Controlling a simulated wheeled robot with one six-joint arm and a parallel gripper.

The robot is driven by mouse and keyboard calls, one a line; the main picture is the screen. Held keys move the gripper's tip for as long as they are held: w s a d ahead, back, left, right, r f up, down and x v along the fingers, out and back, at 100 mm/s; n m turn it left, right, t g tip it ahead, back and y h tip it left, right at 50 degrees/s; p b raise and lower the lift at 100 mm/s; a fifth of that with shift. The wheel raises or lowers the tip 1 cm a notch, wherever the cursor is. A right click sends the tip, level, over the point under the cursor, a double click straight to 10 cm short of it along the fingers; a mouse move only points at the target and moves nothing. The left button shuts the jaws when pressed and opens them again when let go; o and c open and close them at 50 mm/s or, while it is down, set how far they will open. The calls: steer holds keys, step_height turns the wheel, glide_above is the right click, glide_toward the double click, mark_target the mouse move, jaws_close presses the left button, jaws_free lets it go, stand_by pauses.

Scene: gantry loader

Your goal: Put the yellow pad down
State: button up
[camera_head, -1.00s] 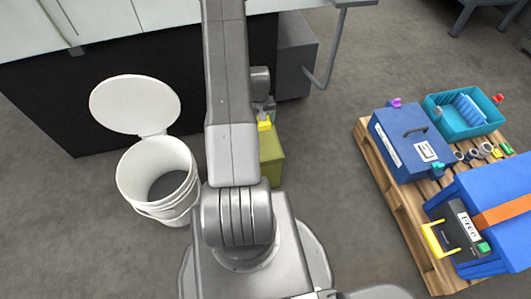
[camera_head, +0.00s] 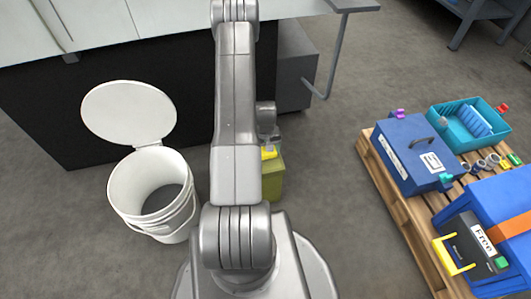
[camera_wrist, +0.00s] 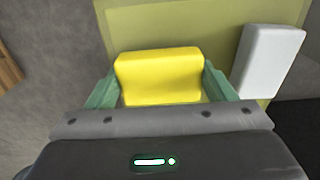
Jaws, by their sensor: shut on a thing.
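The yellow pad (camera_wrist: 158,75) is a small bright block between the two green fingers of my gripper (camera_wrist: 160,88) in the wrist view. My gripper is shut on it. Beneath or beyond the pad is the flat olive-yellow top of a box (camera_wrist: 190,22). I cannot tell whether the pad touches that top. In the head view the pad (camera_head: 268,152) shows as a small yellow patch beside my arm, over the olive box (camera_head: 273,180). My arm hides part of the box.
A white block (camera_wrist: 268,58) lies on the box top, right of my gripper. A white bucket (camera_head: 122,190) with a raised lid stands on the left. A pallet (camera_head: 408,215) on the right holds a blue case (camera_head: 405,160) and a teal bin (camera_head: 452,128). Grey floor lies between.

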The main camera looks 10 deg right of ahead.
steer(key=shift+f, duration=0.45)
steer(key=shift+f, duration=0.25)
steer(key=o, duration=0.9)
steer(key=shift+r, duration=0.1)
step_height(320, 180, up, 12)
steer(key=p, duration=0.3)
steer(key=shift+r, duration=0.15)
